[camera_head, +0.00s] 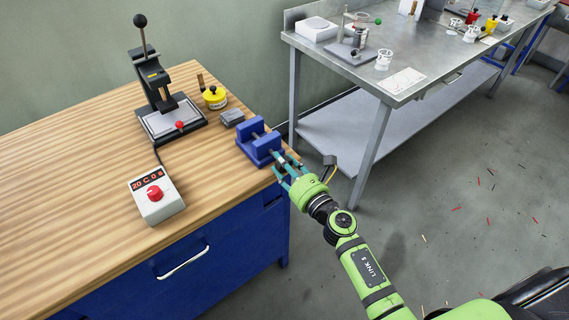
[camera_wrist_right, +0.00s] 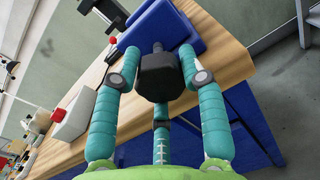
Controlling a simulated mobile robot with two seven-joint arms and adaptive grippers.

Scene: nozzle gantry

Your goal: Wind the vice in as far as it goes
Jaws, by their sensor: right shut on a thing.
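The blue vice (camera_head: 256,146) sits at the right edge of the wooden bench. Two raised blue jaws show in the head view, and I cannot tell exactly how wide the gap between them is. The vice also shows at the top of the right wrist view (camera_wrist_right: 152,27). Its dark handle knob (camera_wrist_right: 160,77) sticks out toward my right gripper. My right gripper (camera_head: 284,166), green with teal fingers, is shut on this knob, with fingers on both sides of it and one below. My left gripper is out of view.
On the wooden bench (camera_head: 75,165) stand a black lever press (camera_head: 155,85), a grey control box (camera_head: 155,197) with a red knob, a yellow round pot (camera_head: 214,98) and a small grey block (camera_head: 232,118). A metal table (camera_head: 340,62) stands behind. Floor beyond the bench edge is open, with scattered small sticks.

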